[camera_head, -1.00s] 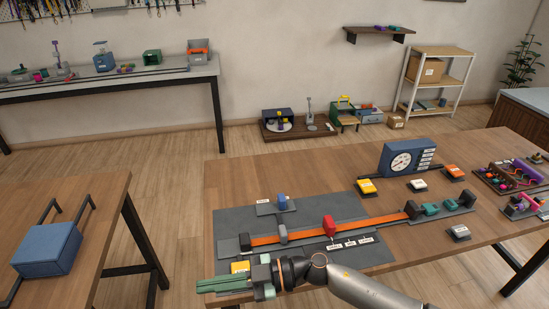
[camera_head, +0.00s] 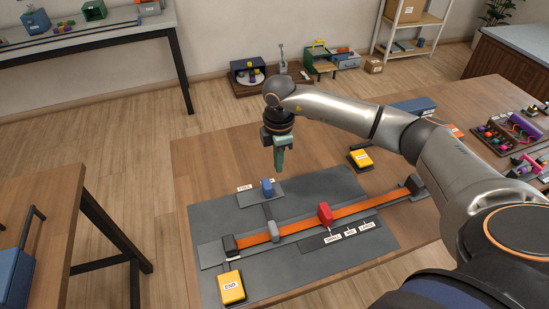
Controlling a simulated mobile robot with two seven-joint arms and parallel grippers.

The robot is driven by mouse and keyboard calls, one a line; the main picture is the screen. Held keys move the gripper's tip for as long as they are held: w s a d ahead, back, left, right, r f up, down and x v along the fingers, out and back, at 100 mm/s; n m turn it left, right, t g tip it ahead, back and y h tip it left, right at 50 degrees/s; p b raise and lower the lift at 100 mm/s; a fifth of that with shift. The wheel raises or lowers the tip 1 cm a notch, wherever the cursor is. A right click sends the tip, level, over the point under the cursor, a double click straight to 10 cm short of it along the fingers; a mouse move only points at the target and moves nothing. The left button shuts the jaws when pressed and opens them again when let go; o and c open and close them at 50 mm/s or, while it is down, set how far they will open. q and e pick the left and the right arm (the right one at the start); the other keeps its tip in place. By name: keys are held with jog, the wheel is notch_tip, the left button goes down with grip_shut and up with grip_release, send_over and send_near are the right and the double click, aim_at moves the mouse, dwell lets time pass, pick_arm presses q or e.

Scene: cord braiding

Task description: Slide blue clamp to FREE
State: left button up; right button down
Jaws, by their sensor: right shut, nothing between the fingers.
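The blue clamp (camera_head: 267,188) stands on a small grey plate (camera_head: 247,199) at the back of the dark mat. A white label reading FREE (camera_head: 245,187) is at the plate's left end. Another label beside the clamp is mostly hidden. My right gripper (camera_head: 279,170) points down, shut and empty, just behind and right of the blue clamp in the picture. It appears apart from the clamp; its exact height is unclear. My left gripper is not in view.
An orange cord (camera_head: 295,226) runs along a grey track in front, with a grey clamp (camera_head: 274,231) and a red clamp (camera_head: 325,215) on it. A yellow END block (camera_head: 231,288) sits front left, another yellow block (camera_head: 360,158) behind right.

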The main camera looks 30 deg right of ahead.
aim_at(264, 184)
notch_tip(264, 184, down, 7)
jog(key=b, duration=0.5)
jog(key=shift+a+f+b, duration=0.1)
jog(key=shift+f+b, duration=0.1)
jog(key=shift+b, duration=0.1)
jog(key=shift+w+a+r, duration=0.1)
jog(key=shift+w+a, duration=0.05)
jog(key=shift+a, duration=0.4)
jog(key=shift+w+a, duration=0.1)
jog(key=shift+a, duration=0.45)
jog(key=shift+w+a, duration=0.2)
jog(key=shift+a, duration=0.5)
jog(key=shift+w+a, duration=0.15)
jog(key=shift+a, duration=0.5)
jog(key=shift+d+p, duration=0.5)
jog(key=shift+d, duration=0.1)
notch_tip(264, 184, up, 7)
jog(key=p, duration=0.6)
